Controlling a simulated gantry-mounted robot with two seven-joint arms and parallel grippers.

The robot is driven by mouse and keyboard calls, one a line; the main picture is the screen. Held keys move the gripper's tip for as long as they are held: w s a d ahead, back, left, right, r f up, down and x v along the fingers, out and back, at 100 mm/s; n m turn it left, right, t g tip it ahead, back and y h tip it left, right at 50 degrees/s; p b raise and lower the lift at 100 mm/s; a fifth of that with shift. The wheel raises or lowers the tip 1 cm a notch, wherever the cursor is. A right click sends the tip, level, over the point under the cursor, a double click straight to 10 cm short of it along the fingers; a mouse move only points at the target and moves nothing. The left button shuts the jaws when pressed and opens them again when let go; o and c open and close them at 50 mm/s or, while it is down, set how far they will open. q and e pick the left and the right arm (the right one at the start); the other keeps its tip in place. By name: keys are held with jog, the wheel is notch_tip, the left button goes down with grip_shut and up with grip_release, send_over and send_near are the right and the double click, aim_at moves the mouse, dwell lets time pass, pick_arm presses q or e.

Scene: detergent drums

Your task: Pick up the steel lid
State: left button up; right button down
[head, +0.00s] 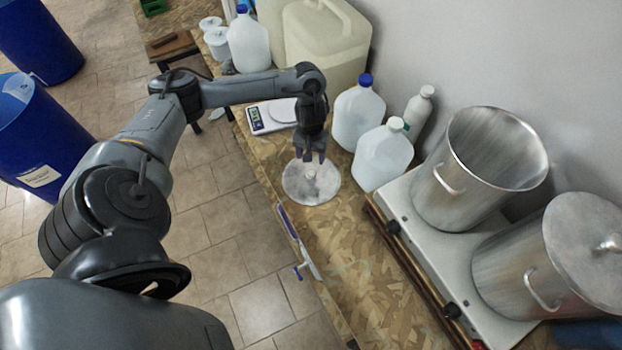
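A round grey steel lid (297,192) lies flat on the wooden worktop. A small pale knob stands at its middle. My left gripper (309,158) points down right above this lid, with its two fingers apart over the knob. I cannot tell whether the fingertips touch the knob. My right gripper is not in view.
Jugs (384,157) stand along the wall side of the worktop (345,243), close to the lid. A digital scale (268,117) lies behind it. An open steel pot (447,205) stands on the hotplate (407,220). A blue-handled tool (297,241) lies at the worktop's left edge.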

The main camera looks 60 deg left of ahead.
pick_arm(q)
send_over(311, 173)
notch_tip(311, 173, down, 4)
jog(key=shift+s+f+b, duration=0.1)
jog(key=shift+f+b, duration=0.15)
jog(key=shift+b, duration=0.1)
jog(key=shift+f, duration=2.85)
grip_shut()
jog(key=shift+r, duration=0.15)
